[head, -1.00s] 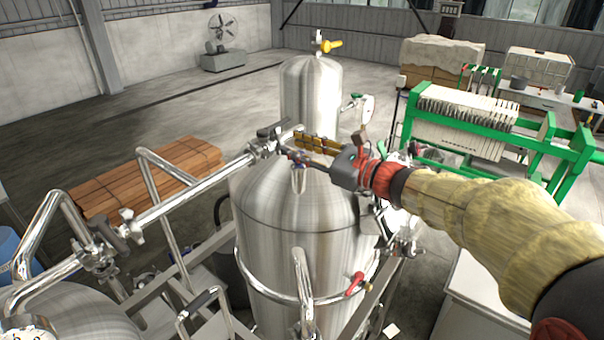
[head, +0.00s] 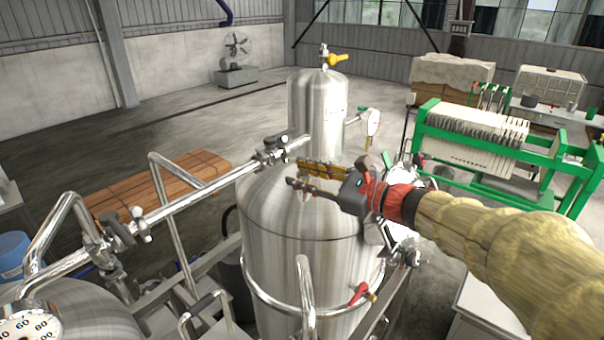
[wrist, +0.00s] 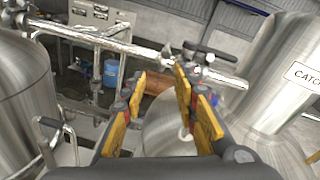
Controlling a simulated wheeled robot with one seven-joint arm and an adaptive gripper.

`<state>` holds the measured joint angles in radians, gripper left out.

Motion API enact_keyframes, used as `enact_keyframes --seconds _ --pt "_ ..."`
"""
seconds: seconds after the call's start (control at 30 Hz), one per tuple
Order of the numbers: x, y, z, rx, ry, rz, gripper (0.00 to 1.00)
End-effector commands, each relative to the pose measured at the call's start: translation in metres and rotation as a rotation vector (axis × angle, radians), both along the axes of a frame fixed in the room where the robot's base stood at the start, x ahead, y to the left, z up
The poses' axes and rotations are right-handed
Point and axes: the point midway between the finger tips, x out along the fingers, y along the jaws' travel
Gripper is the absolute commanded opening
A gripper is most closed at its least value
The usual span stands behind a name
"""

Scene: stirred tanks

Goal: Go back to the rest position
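My gripper (head: 296,173) is in front of the tall steel tank (head: 300,240), with its yellow-padded fingers spread and nothing between them. In the wrist view the two fingers (wrist: 160,84) stand apart, and the gap between them is empty. A steel pipe (head: 190,200) ends in a valve with a black handle (head: 273,152), just left of and above the fingertips in the head view. In the wrist view this valve (wrist: 207,54) lies beyond the right finger. The fingers look clear of it. My arm reaches in from the right.
A narrower steel column (head: 318,110) with a yellow valve (head: 338,59) rises behind the tank. A red-handled valve (head: 360,292) sits on its lower ring. A green-framed filter press (head: 475,140) stands right. Wooden planks (head: 150,185) lie on the floor at left. Open floor spreads behind.

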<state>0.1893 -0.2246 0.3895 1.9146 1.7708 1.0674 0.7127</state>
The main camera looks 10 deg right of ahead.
Motion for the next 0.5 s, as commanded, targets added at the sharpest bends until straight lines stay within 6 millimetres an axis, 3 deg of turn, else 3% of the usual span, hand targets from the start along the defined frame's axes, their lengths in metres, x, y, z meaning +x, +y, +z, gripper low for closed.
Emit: enact_keyframes --seconds 0.17,0.33,0.5 --pt "-0.002 0.0 -0.008 -0.089 -0.055 0.016 0.29" --pt "-0.035 0.006 -0.074 -0.379 -0.092 0.146 0.29" --pt "-0.1 0.0 -0.147 -0.743 -0.179 0.363 0.29"
